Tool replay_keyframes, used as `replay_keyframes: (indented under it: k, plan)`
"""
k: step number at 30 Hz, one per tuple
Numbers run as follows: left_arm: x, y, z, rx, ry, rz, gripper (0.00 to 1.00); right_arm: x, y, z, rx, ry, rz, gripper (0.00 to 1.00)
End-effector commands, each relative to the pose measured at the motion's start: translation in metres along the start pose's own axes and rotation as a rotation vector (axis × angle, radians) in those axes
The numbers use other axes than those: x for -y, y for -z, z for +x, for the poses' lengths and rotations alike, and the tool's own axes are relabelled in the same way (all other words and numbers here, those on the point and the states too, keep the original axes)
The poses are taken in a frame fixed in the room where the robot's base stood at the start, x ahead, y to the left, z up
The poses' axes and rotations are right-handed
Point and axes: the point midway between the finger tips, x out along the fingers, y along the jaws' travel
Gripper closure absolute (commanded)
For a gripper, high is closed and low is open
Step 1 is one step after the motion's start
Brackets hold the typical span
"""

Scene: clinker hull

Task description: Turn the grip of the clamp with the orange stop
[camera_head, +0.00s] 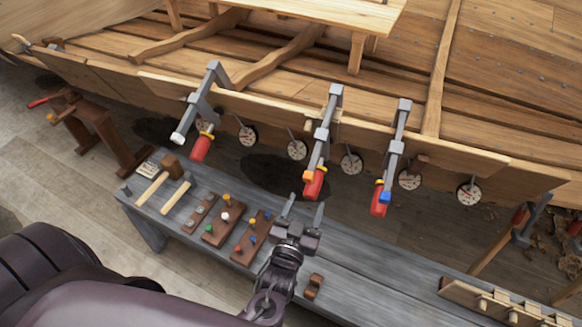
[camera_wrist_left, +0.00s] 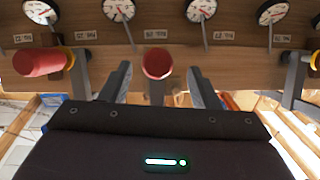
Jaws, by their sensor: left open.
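The middle clamp (camera_head: 325,130) hangs on the hull plank, with an orange stop (camera_head: 308,177) beside its red grip (camera_head: 314,187). My left gripper (camera_head: 304,208) is open just below this grip, its fingers pointing up towards it. In the left wrist view a red grip (camera_wrist_left: 157,64) shows end-on, centred between and beyond the two open fingers (camera_wrist_left: 158,88). I see no contact, and its stop is hidden there. My right gripper is in neither view.
Several dials (camera_head: 297,150) line the plank. Below, the grey bench (camera_head: 375,290) holds mallets (camera_head: 170,166) and peg boards (camera_head: 222,225).

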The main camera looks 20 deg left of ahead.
Motion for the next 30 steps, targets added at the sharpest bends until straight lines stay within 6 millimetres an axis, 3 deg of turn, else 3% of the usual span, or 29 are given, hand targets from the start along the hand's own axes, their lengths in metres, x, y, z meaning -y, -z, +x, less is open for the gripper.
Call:
replay_keyframes:
  k: [2, 9, 11, 14, 18, 22, 26, 30]
  plan:
    - [-0.003, 0.001, 0.005, 0.000, -0.008, -0.012, 0.44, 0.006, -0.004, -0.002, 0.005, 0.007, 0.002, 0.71]
    - [-0.002, 0.003, 0.044, -0.002, -0.005, -0.009, 0.44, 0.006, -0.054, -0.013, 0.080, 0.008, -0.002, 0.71]
    - [-0.002, 0.002, 0.053, -0.001, -0.005, -0.010, 0.44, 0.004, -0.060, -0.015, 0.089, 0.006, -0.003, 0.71]
    - [-0.002, 0.001, 0.065, 0.000, -0.005, -0.009, 0.44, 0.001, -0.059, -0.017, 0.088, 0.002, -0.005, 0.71]
    - [-0.001, 0.000, 0.074, 0.001, -0.004, -0.008, 0.44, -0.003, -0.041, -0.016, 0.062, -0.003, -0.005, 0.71]
    - [-0.001, -0.001, 0.076, 0.002, -0.004, -0.008, 0.44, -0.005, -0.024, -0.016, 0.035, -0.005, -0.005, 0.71]
    - [-0.001, -0.001, 0.076, 0.002, -0.004, -0.008, 0.44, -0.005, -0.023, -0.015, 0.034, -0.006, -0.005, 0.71]
    - [-0.001, -0.001, 0.076, 0.002, -0.004, -0.008, 0.60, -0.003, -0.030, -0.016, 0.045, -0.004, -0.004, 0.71]
